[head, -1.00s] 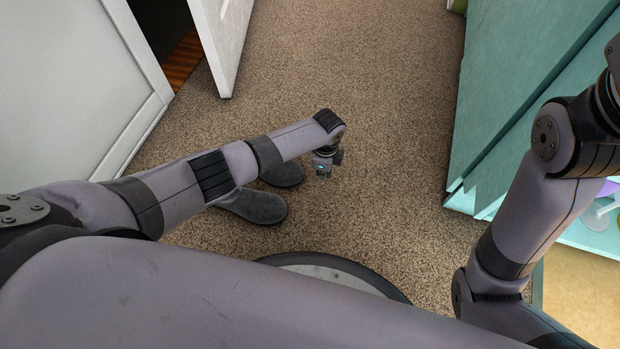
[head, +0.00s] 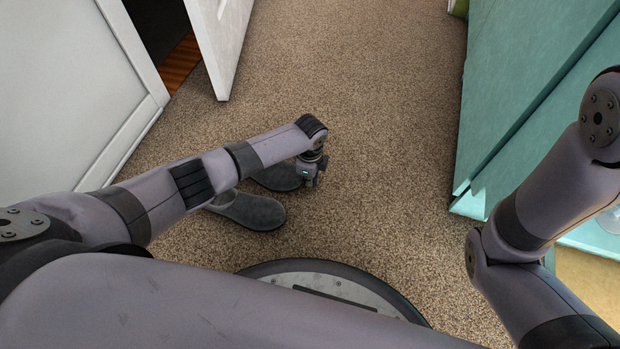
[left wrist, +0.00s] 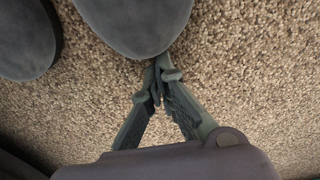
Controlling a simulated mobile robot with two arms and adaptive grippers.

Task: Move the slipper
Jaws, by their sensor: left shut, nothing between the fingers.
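Two dark grey slippers lie side by side on the carpet, partly behind my left arm in the head view: a nearer one (head: 257,212) and a farther one (head: 276,179). My left gripper (head: 307,183) points down at the right-hand, toe end of the farther slipper. In the left wrist view, the gripper's fingertips (left wrist: 160,72) meet, with nothing between them, right at the rounded toe of one slipper (left wrist: 135,20). Whether they touch it I cannot tell. The other slipper (left wrist: 25,38) shows at the upper left. My right gripper is out of view.
Brown carpet (head: 360,120) is open ahead and right of the slippers. A white door (head: 220,45) stands ajar at the back left, beside a white panel (head: 65,85). Teal cabinetry (head: 525,90) borders the right side. My round base is just below the slippers.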

